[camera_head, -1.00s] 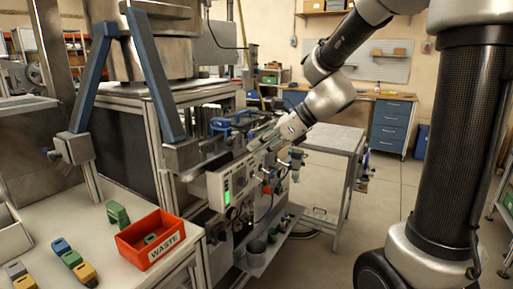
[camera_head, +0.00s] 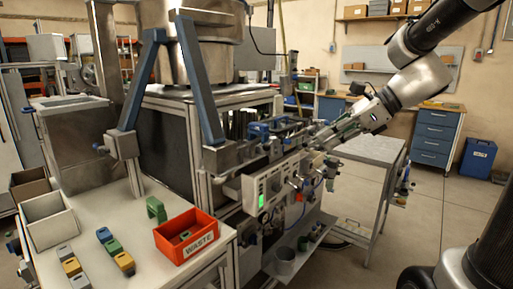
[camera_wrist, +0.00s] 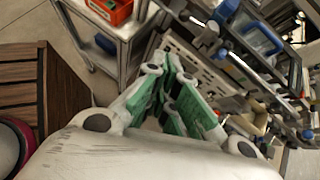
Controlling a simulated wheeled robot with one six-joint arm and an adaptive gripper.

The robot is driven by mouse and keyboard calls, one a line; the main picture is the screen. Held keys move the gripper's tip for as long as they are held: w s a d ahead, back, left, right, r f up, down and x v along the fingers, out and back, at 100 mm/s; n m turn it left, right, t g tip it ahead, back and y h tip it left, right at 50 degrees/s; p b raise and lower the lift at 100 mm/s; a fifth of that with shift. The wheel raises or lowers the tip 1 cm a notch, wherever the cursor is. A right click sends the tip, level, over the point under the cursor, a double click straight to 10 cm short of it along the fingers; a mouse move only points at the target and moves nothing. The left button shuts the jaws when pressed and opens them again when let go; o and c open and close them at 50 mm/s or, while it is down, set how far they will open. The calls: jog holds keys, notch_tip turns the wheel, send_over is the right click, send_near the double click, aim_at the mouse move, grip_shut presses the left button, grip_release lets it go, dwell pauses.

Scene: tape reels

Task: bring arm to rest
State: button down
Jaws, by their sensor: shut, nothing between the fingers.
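My gripper (camera_head: 322,142) is at the end of my arm, which reaches in from the upper right. It points down and left, in front of the machine's (camera_head: 262,192) right-hand part in the head view. In the wrist view my gripper (camera_wrist: 172,62) shows green-padded fingers that converge at the tips, shut and empty. No held object shows. Whether the fingertips touch the machine I cannot tell.
A red WASTE box (camera_head: 187,247) stands on the white table (camera_head: 150,268), with several coloured blocks beside it. A grey side table (camera_head: 372,150) stands below and right of my gripper. The floor (camera_head: 405,222) at right is open. A wooden slatted surface (camera_wrist: 22,100) shows in the wrist view.

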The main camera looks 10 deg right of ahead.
jog(key=s+d+f+n+h, duration=0.3)
jog(key=s+n, duration=0.5)
jog(key=n, duration=0.3)
jog(key=s+d+f+n+h, duration=0.3)
jog(key=s+d+n+h, duration=0.3)
jog(key=n, duration=0.5)
jog(key=s+d, duration=0.2)
jog(key=shift+s+d, duration=0.2)
jog(key=shift+s, duration=0.2)
